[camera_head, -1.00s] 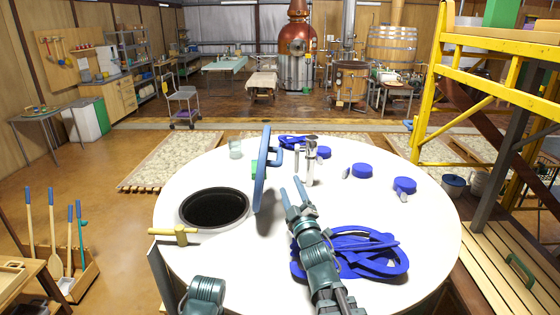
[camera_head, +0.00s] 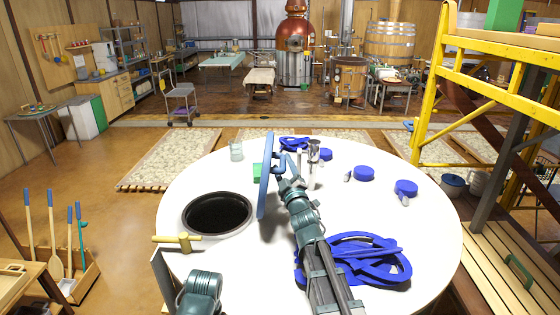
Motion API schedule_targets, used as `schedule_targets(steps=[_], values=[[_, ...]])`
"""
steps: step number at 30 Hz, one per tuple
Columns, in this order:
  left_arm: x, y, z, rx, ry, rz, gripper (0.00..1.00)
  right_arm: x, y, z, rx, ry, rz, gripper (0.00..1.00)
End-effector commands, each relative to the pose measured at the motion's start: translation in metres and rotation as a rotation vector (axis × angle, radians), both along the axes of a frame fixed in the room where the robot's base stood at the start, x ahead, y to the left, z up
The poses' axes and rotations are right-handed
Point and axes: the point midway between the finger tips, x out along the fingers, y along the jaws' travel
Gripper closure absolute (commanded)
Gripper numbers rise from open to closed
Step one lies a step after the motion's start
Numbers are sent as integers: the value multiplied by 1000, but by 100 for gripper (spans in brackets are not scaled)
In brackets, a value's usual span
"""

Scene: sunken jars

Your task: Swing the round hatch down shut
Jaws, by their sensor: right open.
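The round blue hatch (camera_head: 265,190) stands swung up, seen nearly edge-on, at the right side of the round dark opening (camera_head: 217,213) in the white table top. A blue handle (camera_head: 279,163) sticks out from its right face. My right gripper (camera_head: 285,168) has its fingers at the hatch's right side, close to the handle. It is open; whether it touches the handle I cannot tell. My left arm shows only in part at the bottom left, and its gripper is out of view.
A clear jar (camera_head: 236,150), a metal cylinder (camera_head: 313,158) and blue lids (camera_head: 364,173) stand on the white table top (camera_head: 420,225).

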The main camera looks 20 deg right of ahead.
Motion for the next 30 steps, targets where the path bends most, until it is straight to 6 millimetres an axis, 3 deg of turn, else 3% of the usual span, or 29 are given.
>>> schedule_targets(steps=[10,20,30], values=[[0,0,2,0,0,1,50,6,-1,2,0,0,0,43],[0,0,2,0,0,0,50,6,-1,2,-1,1,-1,100],[0,0,2,0,0,0,50,6,-1,2,-1,1,-1,100]])
